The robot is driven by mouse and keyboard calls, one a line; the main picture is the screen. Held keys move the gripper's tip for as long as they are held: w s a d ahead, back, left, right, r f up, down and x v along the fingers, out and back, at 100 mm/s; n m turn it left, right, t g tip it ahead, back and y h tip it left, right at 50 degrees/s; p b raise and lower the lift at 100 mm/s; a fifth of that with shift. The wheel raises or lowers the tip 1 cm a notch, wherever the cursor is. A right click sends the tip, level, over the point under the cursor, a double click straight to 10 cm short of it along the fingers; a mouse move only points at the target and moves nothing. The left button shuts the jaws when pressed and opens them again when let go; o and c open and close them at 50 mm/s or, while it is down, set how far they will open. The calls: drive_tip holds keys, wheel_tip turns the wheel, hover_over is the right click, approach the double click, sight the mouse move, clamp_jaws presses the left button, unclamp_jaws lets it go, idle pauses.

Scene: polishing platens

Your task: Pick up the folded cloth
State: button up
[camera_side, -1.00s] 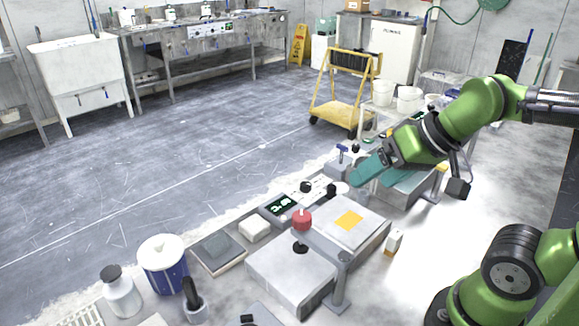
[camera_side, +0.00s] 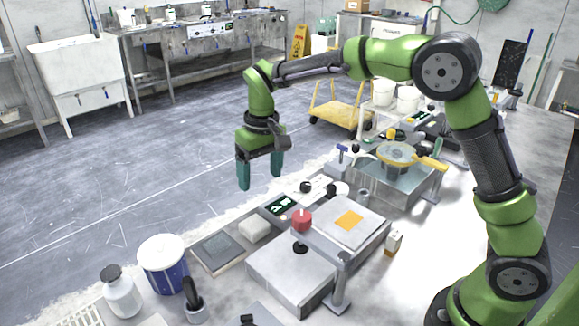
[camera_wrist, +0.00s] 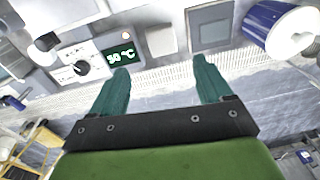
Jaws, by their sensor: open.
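The folded cloth appears to be the small cream-white block (camera_side: 255,228) on the bench, between the display box and a grey slab. It also shows in the wrist view (camera_wrist: 160,41), at the top middle, just beyond and between the fingertips. My gripper (camera_side: 259,186) points down with its two teal fingers spread, open and empty. It hangs above the bench level, apart from the cloth. In the wrist view my gripper (camera_wrist: 161,64) has bare floor and bench edge between its fingers.
A grey slab (camera_side: 218,251) lies left of the cloth, and a blue-and-white pot (camera_side: 163,265) stands farther left. A temperature display (camera_side: 281,206) is close on the right. A red knob (camera_side: 301,219) and a platen with an orange square (camera_side: 349,220) are nearby.

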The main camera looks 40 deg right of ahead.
drive_tip(key=w+a+f, duration=0.1)
drive_tip(key=w, duration=0.2)
hover_over(252, 222)
drive_tip(key=shift+n+g+h, duration=0.3)
wheel_tip(252, 222, down, 10)
drive_tip(key=shift+s+a+f, duration=0.1)
wheel_tip(252, 222, down, 5)
drive_tip(key=shift+c, duration=0.2)
drive_tip(key=c, duration=0.8)
drive_tip(key=shift+o, duration=0.2)
